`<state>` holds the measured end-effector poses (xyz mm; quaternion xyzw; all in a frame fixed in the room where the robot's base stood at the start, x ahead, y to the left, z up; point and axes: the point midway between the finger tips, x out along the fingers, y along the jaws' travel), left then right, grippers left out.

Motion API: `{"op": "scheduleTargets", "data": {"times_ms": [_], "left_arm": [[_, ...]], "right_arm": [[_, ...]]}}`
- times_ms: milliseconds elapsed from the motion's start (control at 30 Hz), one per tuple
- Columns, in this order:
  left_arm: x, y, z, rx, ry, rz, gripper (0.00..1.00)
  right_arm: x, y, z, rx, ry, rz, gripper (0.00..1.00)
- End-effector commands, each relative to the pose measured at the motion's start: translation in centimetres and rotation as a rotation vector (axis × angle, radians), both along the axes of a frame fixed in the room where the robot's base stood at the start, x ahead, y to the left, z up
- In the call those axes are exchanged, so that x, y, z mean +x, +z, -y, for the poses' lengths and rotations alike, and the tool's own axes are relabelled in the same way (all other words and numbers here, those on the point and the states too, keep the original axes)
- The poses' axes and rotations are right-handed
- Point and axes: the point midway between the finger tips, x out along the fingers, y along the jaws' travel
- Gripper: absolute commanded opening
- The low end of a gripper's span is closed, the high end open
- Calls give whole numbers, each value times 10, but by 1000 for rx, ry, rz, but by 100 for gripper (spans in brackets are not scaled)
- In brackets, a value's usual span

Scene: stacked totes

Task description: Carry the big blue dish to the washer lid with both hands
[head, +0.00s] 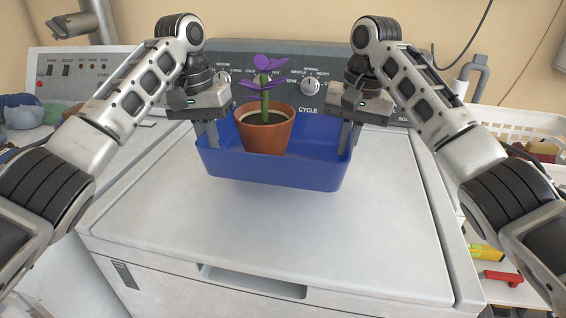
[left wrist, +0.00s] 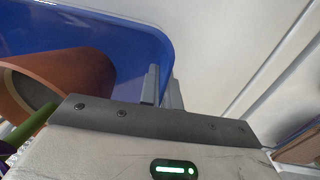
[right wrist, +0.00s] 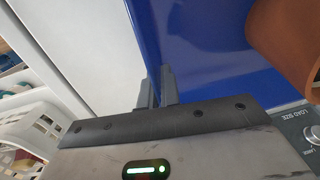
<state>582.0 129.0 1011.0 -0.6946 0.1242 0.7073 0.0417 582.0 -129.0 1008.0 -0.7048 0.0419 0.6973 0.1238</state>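The big blue dish (head: 275,172) is a deep rectangular tub over the rear middle of the white washer lid (head: 290,225). A terracotta pot (head: 264,135) with a purple-flowered plant stands in it. My left gripper (head: 207,135) is shut on the dish's left wall; its fingers (left wrist: 162,88) straddle the rim in the left wrist view. My right gripper (head: 348,137) is shut on the right wall, with its fingers (right wrist: 157,88) at the rim in the right wrist view. A soft shadow lies under the dish; I cannot tell whether it touches the lid.
The washer's control panel (head: 305,75) rises behind the dish. A white basket (head: 520,130) stands at the right, with a red-handled item (head: 500,278) lower down. Blue-grey cloth (head: 22,112) lies at the left. The front of the lid is clear.

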Motion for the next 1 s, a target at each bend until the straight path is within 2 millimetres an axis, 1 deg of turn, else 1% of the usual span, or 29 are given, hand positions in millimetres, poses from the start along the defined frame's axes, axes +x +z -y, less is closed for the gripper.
{"op": "scheduleTargets", "data": {"times_ms": [33, 233, 467, 667, 1000], "left_arm": [[1, 3, -1, 0, 2, 4, 0], [1, 3, -1, 0, 2, 4, 0], [1, -2, -1, 0, 2, 4, 0], [0, -12, -1, 0, 2, 4, 0], [0, -34, -1, 0, 2, 4, 0]], "right_arm": [[0, 2, 1, -3, -2, 2, 0], [0, 2, 2, -3, -2, 2, 0], [0, -3, 2, -3, -2, 2, 0], [1, -13, 2, -3, -2, 2, 0], [0, -36, 2, -3, -2, 2, 0]]}}
